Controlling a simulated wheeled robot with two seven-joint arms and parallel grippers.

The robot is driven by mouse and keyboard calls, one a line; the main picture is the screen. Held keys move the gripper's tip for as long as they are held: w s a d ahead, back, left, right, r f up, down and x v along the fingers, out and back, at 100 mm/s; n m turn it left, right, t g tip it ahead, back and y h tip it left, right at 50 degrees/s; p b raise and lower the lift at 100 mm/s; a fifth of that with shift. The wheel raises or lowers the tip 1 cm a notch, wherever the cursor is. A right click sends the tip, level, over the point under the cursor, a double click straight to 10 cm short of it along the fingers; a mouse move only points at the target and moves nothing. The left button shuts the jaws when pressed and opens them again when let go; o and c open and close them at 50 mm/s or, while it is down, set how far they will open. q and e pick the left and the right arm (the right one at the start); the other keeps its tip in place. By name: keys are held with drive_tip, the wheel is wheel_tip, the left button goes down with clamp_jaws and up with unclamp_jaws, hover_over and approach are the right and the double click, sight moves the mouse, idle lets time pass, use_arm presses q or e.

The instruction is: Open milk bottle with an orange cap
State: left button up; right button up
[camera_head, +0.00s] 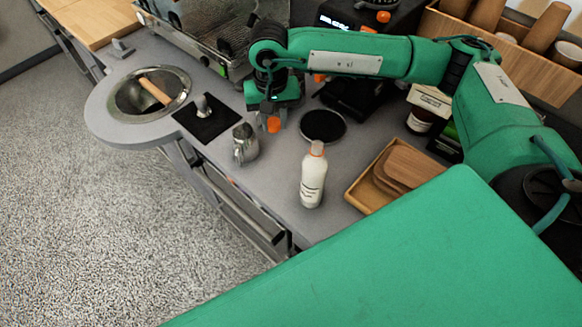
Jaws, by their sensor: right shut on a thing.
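The white milk bottle (313,182) stands upright on the grey counter, right of the metal pitcher. The fingers are small and partly hidden by the wrist. My left gripper is out of view.
A metal pitcher (244,144) stands left of the bottle and a black round disc (322,126) lies behind it. A wooden tray (361,190) is to the right. A black mat (206,126) and a round sink-like bin (126,98) are at left. An espresso machine (212,38) stands behind.

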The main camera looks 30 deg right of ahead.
sight(278, 175)
drive_tip(key=shift+s+f+p, duration=0.1)
drive_tip(key=shift+f+p, duration=0.2)
drive_tip(key=shift+f, duration=0.15)
wheel_tip(278, 175, down, 18)
drive_tip(key=p, duration=0.8)
drive_tip(key=shift+f, duration=0.8)
drive_tip(key=shift+d+f, duration=0.1)
drive_tip(key=shift+f+b, duration=0.1)
drive_tip(key=shift+b, duration=0.2)
drive_tip(key=o, duration=1.1)
